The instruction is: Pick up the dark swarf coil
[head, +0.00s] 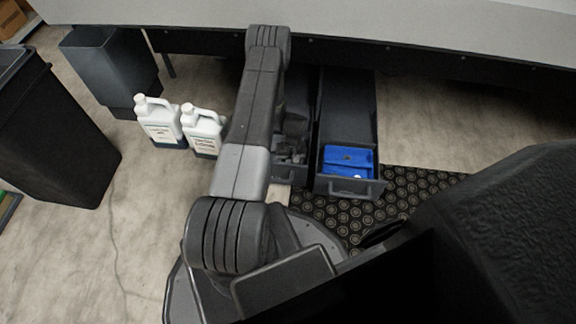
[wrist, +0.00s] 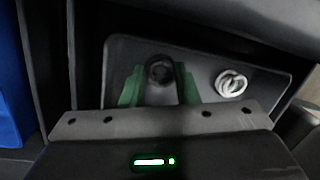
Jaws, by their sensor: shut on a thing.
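In the wrist view the dark swarf coil (wrist: 160,70) sits between the two green fingertips of my gripper (wrist: 160,86). The gripper is shut on it. The coil looks like a small dark ring or loop, partly hidden by the fingers. Both are over the inside of a dark open drawer (wrist: 120,50). I cannot tell whether the coil touches the drawer floor. In the head view my gripper (head: 292,135) is down in the left drawer, mostly hidden by my arm, and the coil does not show.
A pale coil (wrist: 231,84) lies in the same drawer, right of the gripper. An open drawer with a blue object (head: 348,160) stands just right. Two white jugs (head: 203,130) and dark bins (head: 55,130) are on the left. The bench (head: 400,20) overhangs the drawers.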

